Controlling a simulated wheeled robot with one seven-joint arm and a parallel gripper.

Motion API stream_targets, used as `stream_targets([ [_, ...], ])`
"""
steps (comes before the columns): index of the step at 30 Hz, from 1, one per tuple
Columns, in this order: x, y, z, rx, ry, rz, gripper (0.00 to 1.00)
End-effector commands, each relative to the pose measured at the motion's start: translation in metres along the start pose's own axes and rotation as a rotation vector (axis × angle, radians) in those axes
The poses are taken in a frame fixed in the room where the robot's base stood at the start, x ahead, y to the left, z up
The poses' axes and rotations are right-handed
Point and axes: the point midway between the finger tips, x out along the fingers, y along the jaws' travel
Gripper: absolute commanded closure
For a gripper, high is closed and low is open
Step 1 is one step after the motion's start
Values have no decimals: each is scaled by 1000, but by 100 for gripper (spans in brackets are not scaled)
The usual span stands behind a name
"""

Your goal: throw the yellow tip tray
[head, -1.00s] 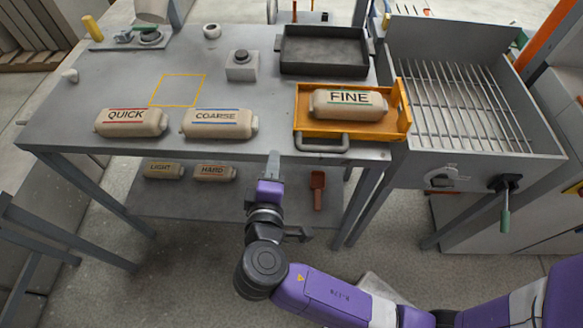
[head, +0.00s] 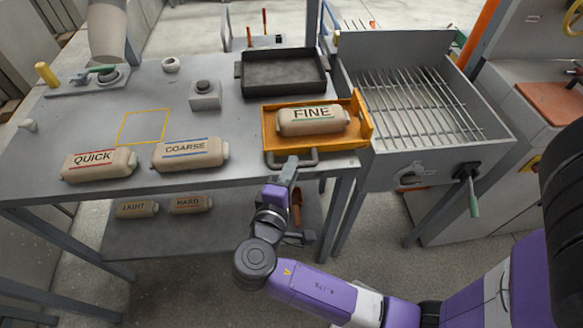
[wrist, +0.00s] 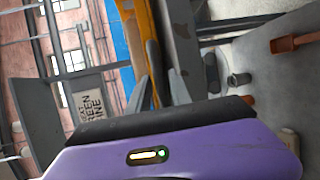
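The yellow tip tray (head: 365,125) sits at the right end of the grey table with a bag marked FINE (head: 312,121) in it. Its grey handle (head: 308,160) faces the front edge of the table. In the wrist view the two fingers (wrist: 160,92) stand apart, with the tray's yellow side (wrist: 142,30) and the handle (wrist: 153,58) close by, partly between the fingertips. I cannot tell whether the fingers touch the handle.
A slatted grate box (head: 410,110) adjoins the tray on the right. A dark pan (head: 284,75) is behind it. Bags marked COARSE (head: 190,154) and QUICK (head: 98,164) lie to the left. A yellow outlined square (head: 143,127) on the table is empty. More bags lie on the lower shelf.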

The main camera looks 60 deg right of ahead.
Motion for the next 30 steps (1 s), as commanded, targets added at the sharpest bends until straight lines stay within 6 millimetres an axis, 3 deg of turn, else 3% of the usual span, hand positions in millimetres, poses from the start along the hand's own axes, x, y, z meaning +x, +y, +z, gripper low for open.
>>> stream_targets([
  [9, 4, 0, 0, 1, -1, 0, 75],
  [13, 4, 0, 0, 1, 0, 0, 98],
  [14, 4, 0, 0, 1, 0, 0, 100],
  [30, 4, 0, 0, 1, 0, -1, 100],
])
